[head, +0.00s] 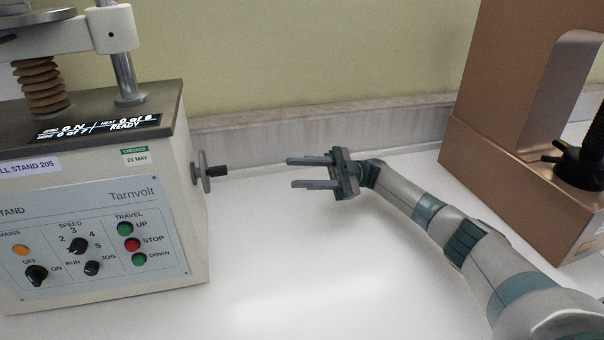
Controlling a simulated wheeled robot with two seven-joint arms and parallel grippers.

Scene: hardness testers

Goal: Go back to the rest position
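My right gripper (310,172) is in the middle of the head view, above the white bench. Its two fingers point left and stand apart with nothing between them. Its fingertips are to the right of the hand crank (210,171) on the side of the test stand (95,215), with a gap between them. My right arm reaches in from the lower right. My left gripper does not show.
The test stand fills the left, with knobs, coloured buttons and a lit display (95,128) reading "READY". A brown machine (500,150) with a black handwheel (585,160) stands at the right. The white bench (290,270) between them is clear. A wall is behind.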

